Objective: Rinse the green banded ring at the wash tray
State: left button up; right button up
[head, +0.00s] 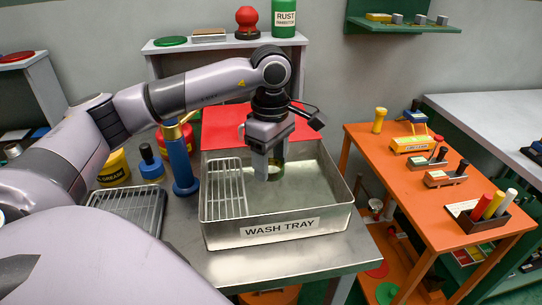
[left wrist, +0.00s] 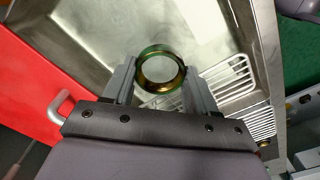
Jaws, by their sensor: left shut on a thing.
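The wash tray (head: 275,235) is a metal basin with a label on its front wall, standing on a metal table. My left gripper (head: 267,172) points down into the tray from above. In the left wrist view the green banded ring (left wrist: 160,70) sits between the two fingers of my left gripper (left wrist: 160,85), and the gripper is shut on it. The ring has a green rim and a gold inside. In the head view the ring (head: 277,168) is partly hidden behind a finger. My right gripper is not in view.
A wire rack (head: 225,190) fills the tray's left part. A blue post (head: 181,165) stands left of the tray, beside a grease tub (head: 114,170) and a drying grid (head: 135,208). A red panel (head: 225,127) is behind the tray. An orange table (head: 425,195) is at right.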

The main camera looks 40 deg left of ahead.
pick_arm(q)
notch_tip(320, 180, down, 4)
jog(key=shift+r+b, duration=0.1)
jog(key=shift+b, duration=1.1)
jog(key=shift+f+b, duration=0.6)
jog(key=shift+f, duration=0.25)
jog(key=shift+f+b, duration=0.6)
jog(key=shift+f, duration=0.35)
